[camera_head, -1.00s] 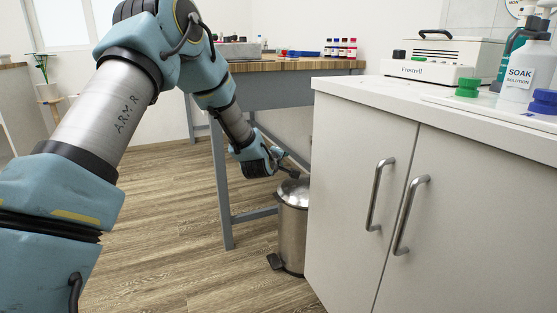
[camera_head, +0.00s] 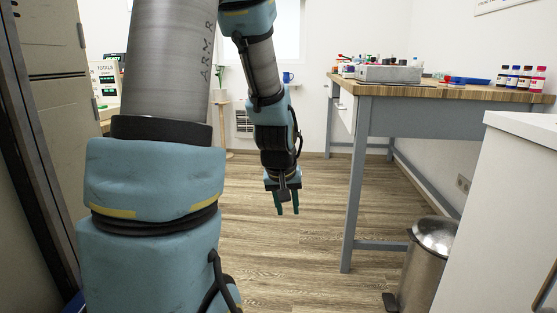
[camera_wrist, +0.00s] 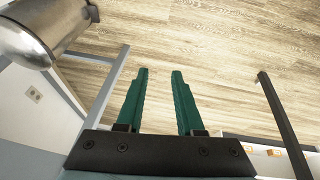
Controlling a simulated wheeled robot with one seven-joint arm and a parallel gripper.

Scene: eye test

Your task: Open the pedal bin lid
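The pedal bin (camera_head: 422,275) is a steel cylinder at the lower right of the head view, standing on the floor between the table and the white cabinet. Its domed lid (camera_head: 436,235) looks shut. Its dark pedal (camera_head: 390,301) sticks out at the base on the left. The bin also shows at the upper left of the wrist view (camera_wrist: 48,22). My gripper (camera_head: 287,210) hangs fingers down over the open floor, well left of the bin and apart from it. Its green fingers (camera_wrist: 160,75) are spread with nothing between them.
A wood-topped table (camera_head: 440,93) with grey legs (camera_head: 352,200) stands between my gripper and the back right wall. The white cabinet (camera_head: 510,215) is close to the bin's right side. The wooden floor (camera_head: 300,255) around my gripper is clear.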

